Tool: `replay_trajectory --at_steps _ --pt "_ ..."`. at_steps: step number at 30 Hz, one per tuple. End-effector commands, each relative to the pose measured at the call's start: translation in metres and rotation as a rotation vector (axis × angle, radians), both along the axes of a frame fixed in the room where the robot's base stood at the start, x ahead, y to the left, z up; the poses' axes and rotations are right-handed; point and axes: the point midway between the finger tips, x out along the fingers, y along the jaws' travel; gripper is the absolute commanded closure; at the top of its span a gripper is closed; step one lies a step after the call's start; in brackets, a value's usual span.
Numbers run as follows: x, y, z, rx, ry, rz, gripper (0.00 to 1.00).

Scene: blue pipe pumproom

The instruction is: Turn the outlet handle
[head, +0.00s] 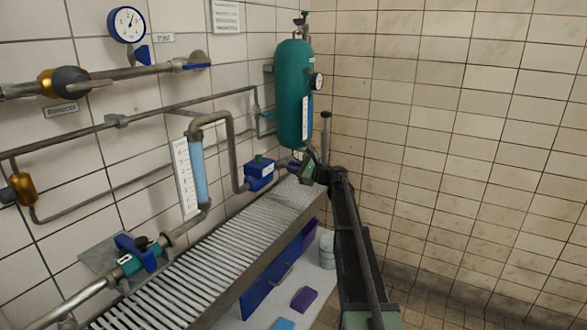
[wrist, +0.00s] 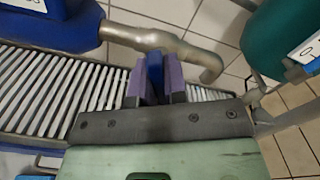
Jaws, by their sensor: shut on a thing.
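A flat blue handle (wrist: 154,70) stands between the two purple finger pads of my gripper (wrist: 155,82) in the wrist view. The gripper is shut on it. Behind the handle runs a bent metal outlet pipe (wrist: 165,42) that turns down at the right. In the head view my gripper (head: 309,168) is at the far end of the slatted grating, just right of the blue pump body (head: 259,173) and below the green tank (head: 293,92). The handle is mostly hidden there by the gripper. The lower part of the handle is hidden by the fingers in the wrist view.
The slatted grating (head: 180,290) runs along the left wall under the pipes. Another valve with a blue handle (head: 137,250) sits at its near left. A round gauge (head: 127,24) hangs upper left. A white bucket (head: 327,248) stands below the grating. The right wall side is clear.

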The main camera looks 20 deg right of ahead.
Motion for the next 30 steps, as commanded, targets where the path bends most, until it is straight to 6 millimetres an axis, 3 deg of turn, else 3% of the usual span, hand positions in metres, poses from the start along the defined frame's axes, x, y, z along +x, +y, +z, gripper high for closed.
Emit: replay_trajectory --at_steps 6,7,12,22,30 --pt "0.000 0.000 0.000 0.000 0.002 0.000 1.00" --pt "0.000 0.000 0.000 0.000 0.002 0.000 0.86" --pt "0.000 0.000 0.000 0.001 0.001 0.000 0.62" --pt "-0.006 -0.004 0.000 0.001 0.001 -0.001 0.62" --pt "-0.057 -0.040 0.000 0.001 0.002 -0.003 0.62"
